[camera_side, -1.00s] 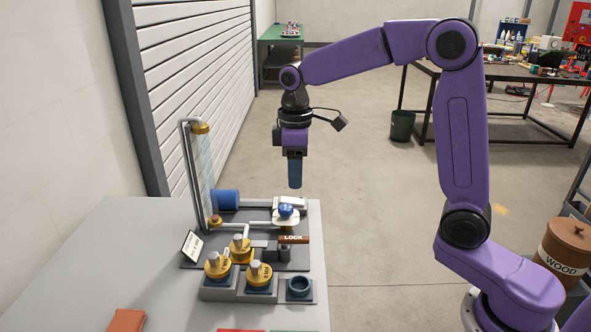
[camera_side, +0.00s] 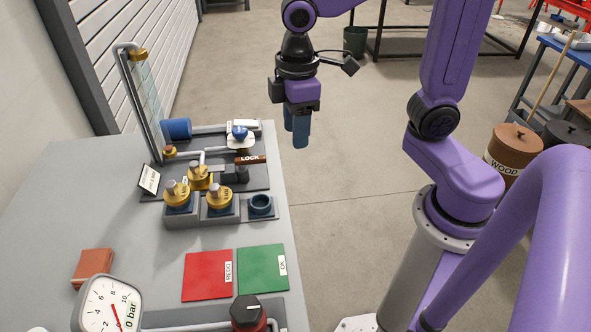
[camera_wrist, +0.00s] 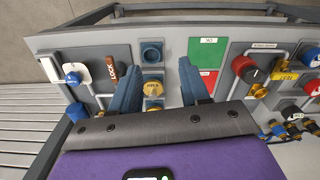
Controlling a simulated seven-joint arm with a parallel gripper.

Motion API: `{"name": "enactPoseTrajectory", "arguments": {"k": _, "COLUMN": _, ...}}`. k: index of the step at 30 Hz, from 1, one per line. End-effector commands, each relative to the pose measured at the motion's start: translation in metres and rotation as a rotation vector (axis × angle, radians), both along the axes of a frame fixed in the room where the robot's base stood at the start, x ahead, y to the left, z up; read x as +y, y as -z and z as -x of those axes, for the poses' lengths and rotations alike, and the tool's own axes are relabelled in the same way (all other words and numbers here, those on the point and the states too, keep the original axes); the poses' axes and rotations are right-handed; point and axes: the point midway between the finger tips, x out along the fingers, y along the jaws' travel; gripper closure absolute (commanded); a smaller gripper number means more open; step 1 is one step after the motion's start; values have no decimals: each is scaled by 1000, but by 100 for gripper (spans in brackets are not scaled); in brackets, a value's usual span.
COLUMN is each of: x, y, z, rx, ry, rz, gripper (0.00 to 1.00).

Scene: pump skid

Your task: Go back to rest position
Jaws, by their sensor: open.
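My gripper (camera_side: 295,128) hangs fingers-down, to the right of the pump skid and over the floor beyond the table edge in the side view. Its two blue fingers stand apart with nothing between them. In the wrist view the open fingers of my gripper (camera_wrist: 170,72) frame part of the table from above. The pump skid's base plate (camera_side: 256,180) carries yellow-topped pieces, a blue-handled valve and a brown LOCK tag (camera_side: 250,159). The fingers touch none of these.
A red pad (camera_side: 207,275) and a green pad (camera_side: 262,268) lie on the grey table (camera_side: 60,195). A pressure gauge (camera_side: 107,304) and a dark-knobbed valve (camera_side: 247,312) stand at the near edge. A brown WOOD bin (camera_side: 510,150) stands on the right. Floor under my gripper is clear.

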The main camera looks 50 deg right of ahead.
Motion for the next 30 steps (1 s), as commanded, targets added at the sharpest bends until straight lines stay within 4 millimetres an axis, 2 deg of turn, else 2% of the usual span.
{"name": "enactPoseTrajectory", "arguments": {"k": 1, "x": -3, "y": 2, "z": 15, "rx": -1, "ry": -18, "rz": -1, "gripper": 54}}
{"name": "enactPoseTrajectory", "arguments": {"k": 9, "x": -20, "y": 16, "z": 87, "rx": -3, "ry": -93, "rz": -9, "gripper": 54}}
{"name": "enactPoseTrajectory", "arguments": {"k": 15, "x": -36, "y": 26, "z": 127, "rx": -4, "ry": -137, "rz": -12, "gripper": 54}}
{"name": "enactPoseTrajectory", "arguments": {"k": 21, "x": -44, "y": 31, "z": 143, "rx": -4, "ry": -155, "rz": -15, "gripper": 54}}
{"name": "enactPoseTrajectory", "arguments": {"k": 30, "x": -44, "y": 31, "z": 144, "rx": -4, "ry": -157, "rz": -15, "gripper": 54}}
